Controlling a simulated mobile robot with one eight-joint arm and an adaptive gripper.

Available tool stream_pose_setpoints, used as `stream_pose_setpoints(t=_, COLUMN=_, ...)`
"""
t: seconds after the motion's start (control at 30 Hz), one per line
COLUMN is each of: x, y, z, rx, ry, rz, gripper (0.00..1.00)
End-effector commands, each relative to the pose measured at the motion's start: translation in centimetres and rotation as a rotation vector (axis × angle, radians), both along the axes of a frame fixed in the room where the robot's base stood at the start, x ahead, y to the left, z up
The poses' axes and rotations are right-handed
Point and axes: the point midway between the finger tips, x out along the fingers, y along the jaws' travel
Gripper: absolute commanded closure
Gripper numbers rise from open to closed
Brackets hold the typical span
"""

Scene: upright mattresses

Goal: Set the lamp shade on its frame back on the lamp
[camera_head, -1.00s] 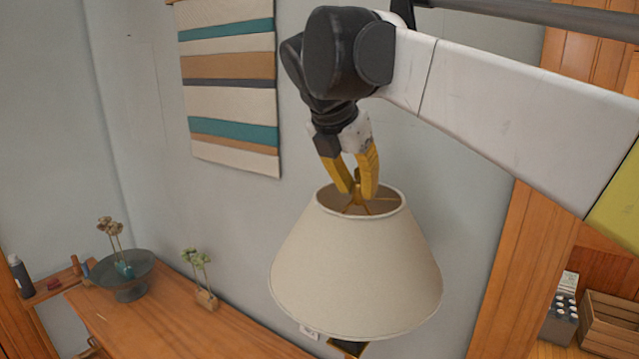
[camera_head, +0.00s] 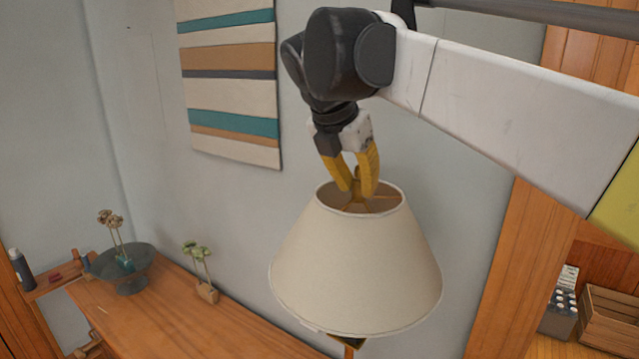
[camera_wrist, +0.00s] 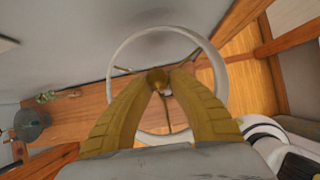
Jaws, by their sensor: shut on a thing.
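The cream lamp shade (camera_head: 355,265) hangs upright in the head view, with its wire frame showing inside the open top. My gripper (camera_head: 362,185) has its yellow fingers shut on the top of the frame, at the middle of the opening. In the wrist view the fingers (camera_wrist: 160,80) close around a round brass-coloured knob, and the shade's pale rim (camera_wrist: 118,52) circles them. Below the shade's lower edge, part of the lamp (camera_head: 348,342) shows as a brass-coloured piece. The shade hides the rest, and I cannot tell whether frame and lamp touch.
A wooden table (camera_head: 230,335) runs along the wall at the lower left. It carries a dark bowl (camera_head: 128,272) and a small plant in a wooden block (camera_head: 206,290). A striped hanging (camera_head: 232,85) is on the wall behind. A wooden crate (camera_head: 610,320) stands at right.

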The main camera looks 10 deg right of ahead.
Motion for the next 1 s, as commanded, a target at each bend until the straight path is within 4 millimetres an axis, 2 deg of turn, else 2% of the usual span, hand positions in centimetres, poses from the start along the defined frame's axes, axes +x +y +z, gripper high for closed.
stream_pose_setpoints(t=0.47, x=0.0, y=0.0, z=0.0, rx=0.0, ry=0.0, rz=0.005, gripper=1.0)
stream_pose_setpoints(t=0.8, x=0.0, y=0.0, z=-1.4, rx=0.0, ry=0.0, rz=0.005, gripper=1.0)
stream_pose_setpoints(t=1.0, x=0.0, y=0.0, z=-1.5, rx=0.0, ry=0.0, rz=0.005, gripper=1.0)
